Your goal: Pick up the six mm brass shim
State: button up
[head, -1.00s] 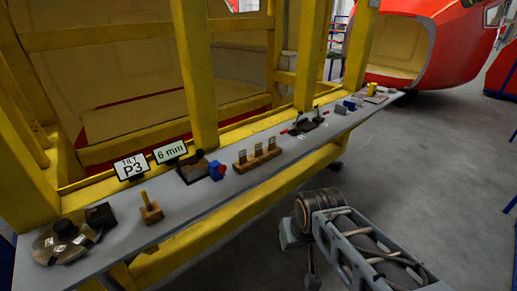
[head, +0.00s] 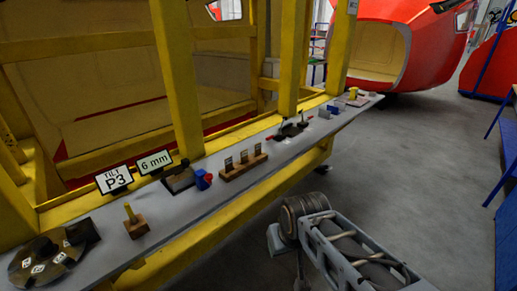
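A wooden rack (head: 244,166) stands on the grey shelf in the head view and holds three small upright pieces with dark faces. They may be shims, but they are too small to read, so I cannot tell which is the six mm brass one. A sign reading "6 mm" (head: 154,162) stands to the left of the rack, beside a sign reading "TILT P3" (head: 114,180). My arm shows at the lower right, in front of the shelf and apart from it. My gripper itself is not in view.
The long grey shelf (head: 200,204) runs along a yellow frame (head: 180,80). A round tray with white labels (head: 42,268), a wooden block with a yellow peg (head: 135,226) and a blue and red item (head: 203,180) stand on it. Open floor (head: 420,160) lies to the right.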

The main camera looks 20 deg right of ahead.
aim_at(244, 153)
jog(key=u, duration=0.5)
jog(key=k, duration=0.55)
jog(key=u, duration=0.75)
jog(key=i, duration=1.4)
jog(key=z, duration=1.15)
jog(key=i, duration=0.5)
jog(key=z, duration=0.5)
